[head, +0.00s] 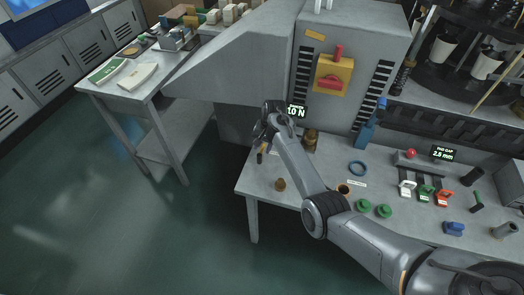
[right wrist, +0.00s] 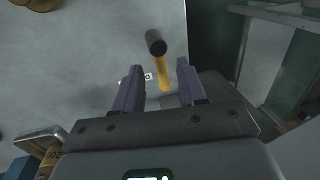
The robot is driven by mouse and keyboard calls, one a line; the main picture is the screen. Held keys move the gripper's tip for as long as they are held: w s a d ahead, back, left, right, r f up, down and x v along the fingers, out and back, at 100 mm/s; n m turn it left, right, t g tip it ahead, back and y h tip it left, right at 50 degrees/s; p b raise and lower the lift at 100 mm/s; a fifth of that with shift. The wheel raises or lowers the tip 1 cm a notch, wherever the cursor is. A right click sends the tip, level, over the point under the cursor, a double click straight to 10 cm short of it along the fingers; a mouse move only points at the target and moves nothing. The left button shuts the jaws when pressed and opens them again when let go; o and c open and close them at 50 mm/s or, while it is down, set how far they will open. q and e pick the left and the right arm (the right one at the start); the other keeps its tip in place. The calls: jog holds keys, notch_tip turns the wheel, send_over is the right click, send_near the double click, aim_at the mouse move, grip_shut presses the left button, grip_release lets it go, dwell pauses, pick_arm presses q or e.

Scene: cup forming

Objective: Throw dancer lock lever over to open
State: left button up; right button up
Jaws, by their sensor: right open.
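The dancer lock lever, with a yellow shaft and black knob, shows in the head view (head: 261,149) at the left end of the grey bench, just below my right gripper (head: 265,138). In the right wrist view the lever (right wrist: 161,68) stands in the gap between the two fingertips of my right gripper (right wrist: 159,74), its black knob pointing up in the picture. The fingers are apart, with space on both sides of the shaft; I cannot tell whether they touch it. The lever's base is hidden. My left gripper is in neither view.
A display reading "1.0 N" (head: 297,111) is partly hidden behind my wrist.

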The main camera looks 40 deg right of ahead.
jog(key=shift+w+a+f, duration=0.1)
jog(key=shift+w+f, duration=0.1)
jog(key=shift+f, duration=0.95)
jog(key=shift+r, duration=0.1)
grip_shut()
